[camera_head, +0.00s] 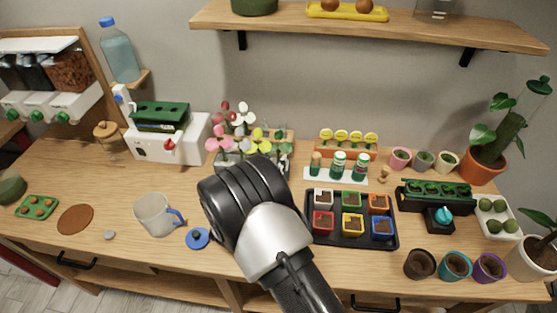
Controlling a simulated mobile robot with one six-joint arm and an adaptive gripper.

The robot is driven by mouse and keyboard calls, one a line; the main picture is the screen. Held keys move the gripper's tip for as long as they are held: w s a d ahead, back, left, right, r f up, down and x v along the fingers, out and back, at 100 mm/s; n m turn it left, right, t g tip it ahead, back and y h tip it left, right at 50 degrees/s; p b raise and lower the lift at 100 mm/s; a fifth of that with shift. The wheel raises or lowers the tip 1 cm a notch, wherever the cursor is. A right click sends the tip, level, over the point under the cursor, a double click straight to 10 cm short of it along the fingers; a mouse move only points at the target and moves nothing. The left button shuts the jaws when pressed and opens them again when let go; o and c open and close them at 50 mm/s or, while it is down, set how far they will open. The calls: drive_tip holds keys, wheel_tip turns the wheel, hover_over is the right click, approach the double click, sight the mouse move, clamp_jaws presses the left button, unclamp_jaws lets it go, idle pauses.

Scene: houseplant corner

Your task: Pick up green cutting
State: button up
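I cannot single out a green cutting with certainty. Cut stems with red, white, pink and yellow heads (243,116) stand in a clear rack (283,160) at the back middle, and green shows among them. My arm covers the front of this rack. A dark green planter (434,191) with several small green tufts stands at the right. My black and silver arm reaches up from the bottom edge to just in front of the flower rack. My gripper's fingers do not show, so its opening and contents are hidden.
A black tray with coloured pots (317,239) sits right of my arm. A white mug (153,214) and a blue lid (198,238) are to its left. Brown, teal and purple pots (455,266) line the front right. A shelf (290,22) hangs above. Bare wood (110,190) shows at left.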

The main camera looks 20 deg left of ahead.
sight(278, 152)
drive_tip(key=shift+w+r+b, duration=0.1)
drive_tip(key=shift+w+b, duration=0.7)
drive_tip(key=shift+w, duration=1.95)
drive_tip(key=c, duration=0.8)
